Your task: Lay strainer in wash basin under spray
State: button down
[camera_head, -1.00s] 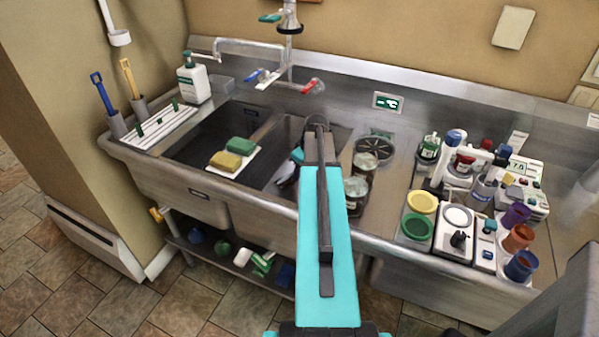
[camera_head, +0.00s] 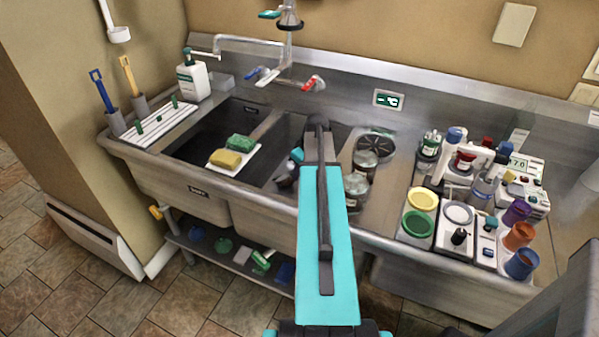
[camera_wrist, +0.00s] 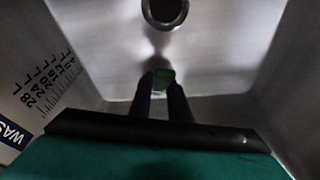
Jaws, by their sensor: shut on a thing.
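The wash basin (camera_head: 270,160) is the sink bowl left of my arm. Its steel walls, litre marks and part of a label show in the wrist view (camera_wrist: 215,60), with a round drain at the top. My gripper (camera_wrist: 163,84) points down into this basin. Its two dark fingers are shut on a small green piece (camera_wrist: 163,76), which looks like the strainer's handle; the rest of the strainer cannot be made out. In the head view, my gripper (camera_head: 288,170) is mostly hidden by my arm. The spray head (camera_head: 289,18) hangs at the top, above the tap.
A yellow and a green sponge (camera_head: 225,160) lie on a white board across the left bowl. Round dark grates and glass jars (camera_head: 357,184) stand right of my arm. Several bottles, cups and devices (camera_head: 480,190) crowd the right drainboard. A soap bottle (camera_head: 193,75) stands back left.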

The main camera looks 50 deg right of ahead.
jog(key=shift+f, duration=0.25)
jog(key=c, duration=1.7)
grip_release()
jog(key=shift+o, duration=0.6)
jog(key=shift+o, duration=0.5)
jog(key=o, duration=0.9)
jog(key=shift+r, duration=0.15)
jog(key=shift+w+p+v, duration=0.25)
jog(key=shift+p+v, duration=0.65)
jog(key=shift+v, duration=0.7)
jog(key=shift+w+p+v, duration=0.2)
jog(key=shift+p+v, duration=0.65)
jog(key=shift+v, duration=0.8)
jog(key=shift+w+p+v, duration=0.25)
jog(key=shift+p+v, duration=0.65)
jog(key=shift+v, duration=0.7)
